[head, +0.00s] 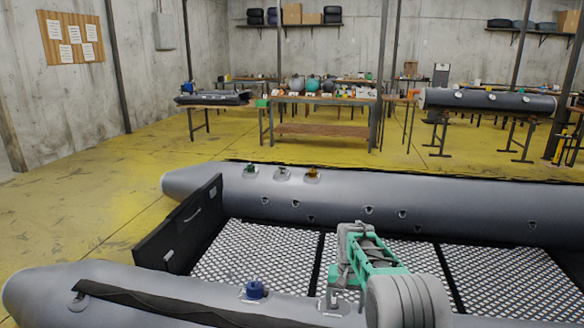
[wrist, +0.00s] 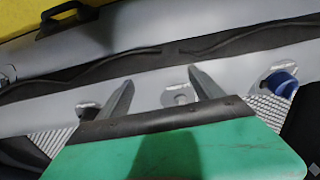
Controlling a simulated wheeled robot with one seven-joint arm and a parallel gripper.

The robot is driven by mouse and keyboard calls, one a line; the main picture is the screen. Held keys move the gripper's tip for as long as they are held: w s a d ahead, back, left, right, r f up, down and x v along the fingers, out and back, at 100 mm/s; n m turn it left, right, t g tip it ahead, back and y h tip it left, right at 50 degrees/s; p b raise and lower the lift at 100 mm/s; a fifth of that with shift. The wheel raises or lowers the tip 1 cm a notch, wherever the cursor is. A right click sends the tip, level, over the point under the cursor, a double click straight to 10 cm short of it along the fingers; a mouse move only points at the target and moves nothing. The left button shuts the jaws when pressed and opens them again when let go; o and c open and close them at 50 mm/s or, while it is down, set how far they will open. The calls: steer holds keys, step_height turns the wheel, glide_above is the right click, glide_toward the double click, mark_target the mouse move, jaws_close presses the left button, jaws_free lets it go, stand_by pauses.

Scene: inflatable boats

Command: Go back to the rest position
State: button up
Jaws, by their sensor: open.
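My gripper (wrist: 160,80) is open in the wrist view, its two grey fingers apart with nothing held between them. It hangs over the near grey tube (wrist: 130,66) of the inflatable boat. A bare round grey valve seat (wrist: 178,97) shows between and beyond the fingers. A blue valve cap (wrist: 284,84) sits on its seat to the right of the fingers. In the head view, my gripper (head: 334,296) is over the boat's inner near side, right of the blue cap (head: 254,290). The fingertips are hard to make out there.
The boat's far tube (head: 420,195) carries a green cap (head: 250,169) and an orange cap (head: 313,173). A black transom board (head: 185,228) stands at the boat's left end. Workbenches (head: 322,100) stand behind. The yellow floor (head: 80,190) at left is clear.

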steer(key=s+r+n+t+p, duration=0.1)
steer(key=s+r+p, duration=0.4)
steer(key=r, duration=0.6)
steer(key=s+r+t+p, duration=0.1)
steer(key=s+r+p, duration=0.2)
steer(key=s+r, duration=0.6)
steer(key=s+r+p, duration=0.4)
steer(key=s, duration=0.4)
steer(key=s+r+n+t+p, duration=0.1)
steer(key=s+r+p, duration=0.2)
steer(key=s, duration=0.6)
steer(key=shift+a+p+v, duration=0.25)
steer(key=shift+p+v, duration=0.15)
steer(key=shift+v, duration=0.7)
